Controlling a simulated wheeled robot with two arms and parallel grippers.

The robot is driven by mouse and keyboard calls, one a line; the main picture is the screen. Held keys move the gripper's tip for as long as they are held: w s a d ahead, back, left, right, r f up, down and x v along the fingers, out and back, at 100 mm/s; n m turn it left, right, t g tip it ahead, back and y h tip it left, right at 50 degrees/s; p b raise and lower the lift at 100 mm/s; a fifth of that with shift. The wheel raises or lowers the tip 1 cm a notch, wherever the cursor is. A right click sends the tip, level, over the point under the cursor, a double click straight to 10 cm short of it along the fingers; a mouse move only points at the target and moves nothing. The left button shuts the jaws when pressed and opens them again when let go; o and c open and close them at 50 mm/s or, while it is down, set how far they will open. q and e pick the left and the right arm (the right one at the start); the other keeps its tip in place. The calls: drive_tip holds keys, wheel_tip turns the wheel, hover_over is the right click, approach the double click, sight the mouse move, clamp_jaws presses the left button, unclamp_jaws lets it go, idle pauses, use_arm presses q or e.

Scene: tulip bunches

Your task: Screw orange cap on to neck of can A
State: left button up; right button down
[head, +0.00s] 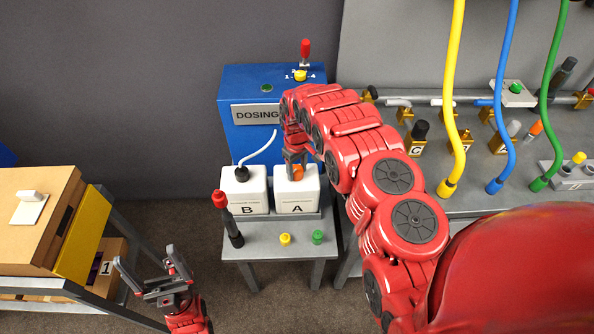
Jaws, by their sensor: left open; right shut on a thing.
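Can A (297,194) is a white can marked "A", upright on the small grey table, to the right of can B (244,193). The orange cap (297,172) shows as a small orange patch at the top of can A. My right gripper (296,166) points down over can A and is shut on the orange cap. The neck is hidden, so I cannot tell how the cap sits on it. My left gripper (150,267) is open and empty at the lower left, well away from the cans.
A blue dosing unit (238,92) stands behind the cans. A black lever with a red knob (221,200) and yellow (285,239) and green (317,237) buttons are in front. A cardboard box (30,230) is at left. Yellow, blue and green hoses hang at right.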

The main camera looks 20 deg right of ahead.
sight(297, 170)
drive_tip(key=shift+m, duration=1)
drive_tip(key=shift+c, duration=0.9)
unclamp_jaws()
drive_tip(key=shift+r, duration=0.1)
drive_tip(key=shift+r+p, duration=0.6)
drive_tip(key=shift+r, duration=1.8)
